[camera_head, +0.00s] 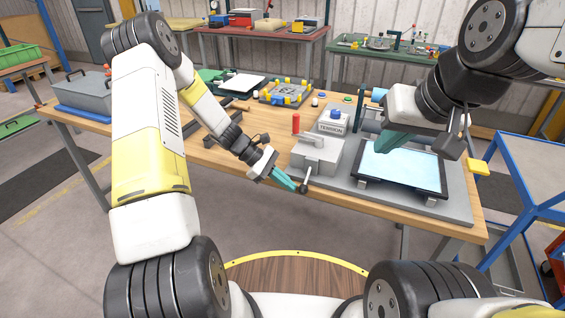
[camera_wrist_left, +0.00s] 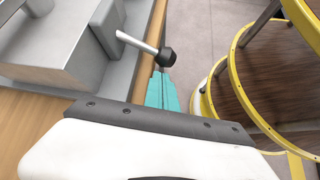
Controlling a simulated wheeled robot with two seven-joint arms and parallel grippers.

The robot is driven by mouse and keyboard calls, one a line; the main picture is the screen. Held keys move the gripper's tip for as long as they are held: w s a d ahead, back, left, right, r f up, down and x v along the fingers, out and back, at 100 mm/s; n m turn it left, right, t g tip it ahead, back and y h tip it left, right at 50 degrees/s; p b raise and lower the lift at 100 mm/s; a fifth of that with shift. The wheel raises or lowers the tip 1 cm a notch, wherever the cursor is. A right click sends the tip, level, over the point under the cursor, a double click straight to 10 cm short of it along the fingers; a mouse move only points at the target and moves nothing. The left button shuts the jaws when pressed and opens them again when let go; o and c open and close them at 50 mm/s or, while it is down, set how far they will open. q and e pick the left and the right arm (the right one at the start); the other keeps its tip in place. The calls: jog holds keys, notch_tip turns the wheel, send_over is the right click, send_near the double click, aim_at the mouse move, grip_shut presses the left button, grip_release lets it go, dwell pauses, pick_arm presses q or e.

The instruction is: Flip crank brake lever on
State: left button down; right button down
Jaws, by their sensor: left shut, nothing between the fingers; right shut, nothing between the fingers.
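A grey metal box (camera_head: 318,157) stands on a grey plate at the front of the workbench. A short metal lever with a black knob (camera_head: 304,188) sticks out from its front; the knob (camera_wrist_left: 166,56) and its rod (camera_wrist_left: 136,41) also show in the left wrist view. I cannot tell which of the two is the brake lever. My left gripper (camera_head: 289,184) is shut and empty, its teal tips (camera_wrist_left: 162,90) right beside the knob; contact is unclear. My right gripper (camera_head: 390,143) is shut above the tablet.
A tablet with a lit screen (camera_head: 402,165) lies right of the box. A box marked TENSION with a blue knob (camera_head: 334,120) stands behind. A yellow and grey fixture (camera_head: 285,92) is further back. A blue frame table (camera_head: 530,165) is at right.

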pick_arm(q)
jog(key=shift+d+f, duration=0.25)
jog(key=shift+d, duration=0.05)
jog(key=shift+s+r+n+g, duration=0.2)
jog(key=shift+r+n+g, duration=0.1)
jog(key=shift+r+g, duration=0.1)
dwell(0.4)
notch_tip(320, 180, up, 6)
jog(key=n+g, duration=0.2)
jog(key=g, duration=0.1)
jog(key=n+g+y, duration=0.1)
jog(key=g, duration=0.2)
jog(key=shift+s+n, duration=0.15)
jog(key=shift+n, duration=0.25)
jog(key=shift+y, duration=0.3)
jog(key=shift+a+r, duration=0.1)
jog(key=shift+r, duration=0.65)
